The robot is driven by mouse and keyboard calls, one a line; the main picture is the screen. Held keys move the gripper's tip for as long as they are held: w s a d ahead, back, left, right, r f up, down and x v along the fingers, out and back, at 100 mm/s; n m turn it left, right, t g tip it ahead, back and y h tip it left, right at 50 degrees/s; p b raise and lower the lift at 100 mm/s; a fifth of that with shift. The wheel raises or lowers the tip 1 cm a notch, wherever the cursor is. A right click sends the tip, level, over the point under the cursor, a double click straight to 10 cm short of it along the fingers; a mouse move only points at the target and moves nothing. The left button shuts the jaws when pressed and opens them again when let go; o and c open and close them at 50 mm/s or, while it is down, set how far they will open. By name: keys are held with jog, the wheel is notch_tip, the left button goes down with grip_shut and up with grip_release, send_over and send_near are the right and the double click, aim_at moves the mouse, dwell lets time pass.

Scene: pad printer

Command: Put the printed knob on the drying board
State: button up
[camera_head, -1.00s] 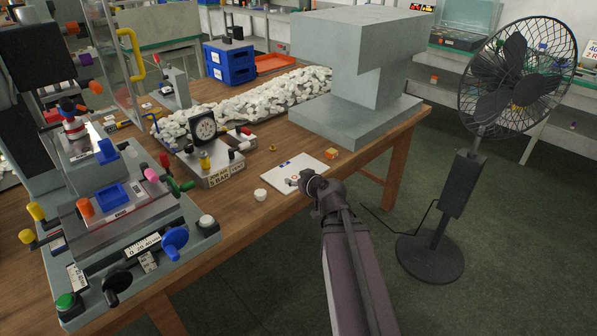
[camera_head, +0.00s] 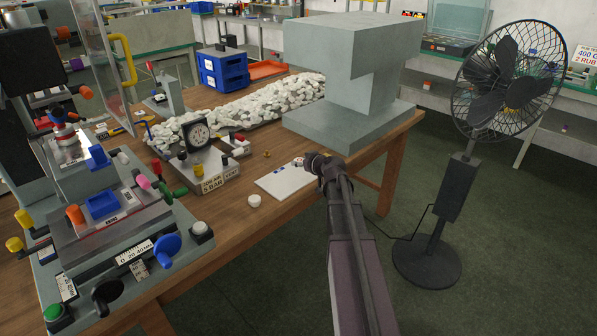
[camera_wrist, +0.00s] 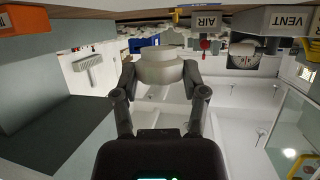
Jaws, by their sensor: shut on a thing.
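My gripper (camera_wrist: 160,84) is shut on a round white knob (camera_wrist: 159,67) in the wrist view, with a dark finger on each side of it. In the head view my gripper (camera_head: 307,162) is over the far right part of a flat white board (camera_head: 279,184), likely the drying board, on the table near its front edge. A small reddish mark shows at the gripper's tip, and the held knob is mostly hidden there. I cannot tell the gap between knob and board. Another white round piece (camera_head: 254,201) stands on the table left of the board.
A gauge block (camera_head: 205,172) is left of the board, and the pad printer (camera_head: 110,215) is farther left. A large grey block-shaped machine (camera_head: 345,115) stands close behind my gripper. A fan (camera_head: 510,95) stands on the floor at right. White pieces (camera_head: 250,100) are heaped behind.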

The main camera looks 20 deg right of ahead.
aim_at(302, 175)
jog(key=shift+w+d, duration=0.25)
jog(key=shift+w, duration=0.05)
jog(key=shift+f, duration=0.1)
jog(key=shift+f+b, duration=1.7)
jog(key=shift+b, duration=0.1)
jog(key=shift+f, duration=0.2)
jog(key=o, duration=0.8)
jog(key=shift+r, duration=0.3)
jog(key=p+v, duration=0.4)
jog(key=v, duration=0.8)
jog(key=shift+p, duration=0.35)
